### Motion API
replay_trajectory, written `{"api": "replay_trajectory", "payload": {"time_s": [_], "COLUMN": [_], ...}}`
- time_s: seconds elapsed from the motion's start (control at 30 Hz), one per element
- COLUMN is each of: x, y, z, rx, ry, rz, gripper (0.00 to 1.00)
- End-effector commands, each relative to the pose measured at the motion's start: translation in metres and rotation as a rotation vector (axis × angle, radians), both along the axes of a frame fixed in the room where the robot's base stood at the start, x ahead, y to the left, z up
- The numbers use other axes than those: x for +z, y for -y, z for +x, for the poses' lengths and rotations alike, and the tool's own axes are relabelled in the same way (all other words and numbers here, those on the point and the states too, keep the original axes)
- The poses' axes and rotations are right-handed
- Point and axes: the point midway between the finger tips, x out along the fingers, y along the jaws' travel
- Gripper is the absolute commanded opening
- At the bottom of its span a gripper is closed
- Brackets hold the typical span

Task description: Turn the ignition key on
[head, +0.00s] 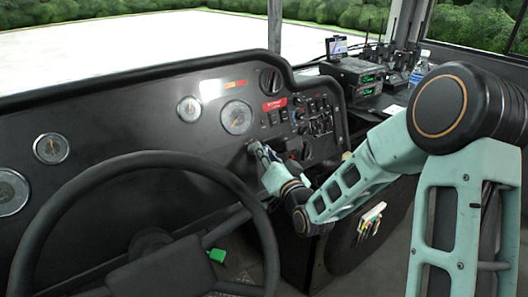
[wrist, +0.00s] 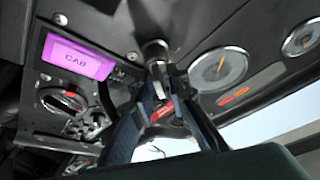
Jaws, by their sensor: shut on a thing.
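The ignition switch (wrist: 155,48) is a round metallic cylinder on the dark dashboard, at the top middle of the wrist view. My gripper (wrist: 163,76) reaches up to it, its fingertips closed around a small part just in front of the cylinder. This part appears to be the ignition key, but the fingers hide most of it, so I cannot tell its turn angle. In the head view my gripper (head: 256,149) touches the dashboard right of the steering wheel. The fingers and arm cover the switch there.
The steering wheel (head: 147,158) stands left of my gripper. Gauges, including a round one (head: 236,117), and a switch panel (head: 315,115) surround the switch. A purple CAB label (wrist: 77,56) is close by. Radios (head: 352,72) and a bottle (head: 420,70) stand at the back right.

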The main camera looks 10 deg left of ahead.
Motion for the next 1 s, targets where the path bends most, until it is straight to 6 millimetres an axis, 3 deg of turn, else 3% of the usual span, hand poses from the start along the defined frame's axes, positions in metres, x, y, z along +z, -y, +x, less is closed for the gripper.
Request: {"api": "replay_trajectory", "payload": {"time_s": [0.17,0.2,0.27,0.63,1.0], "x": [-0.002,-0.002,-0.002,-0.001,-0.001], "y": [0.0,0.0,0.0,0.004,0.033], "z": [-0.001,-0.001,-0.001,-0.007,-0.054], "rx": [0.002,0.001,0.001,0.0,0.001], "ry": [-0.005,-0.004,-0.004,-0.002,-0.002], "rz": [-0.002,-0.001,-0.001,-0.001,-0.002], "gripper": [0.0,0.19,0.23,0.23,0.23]}}
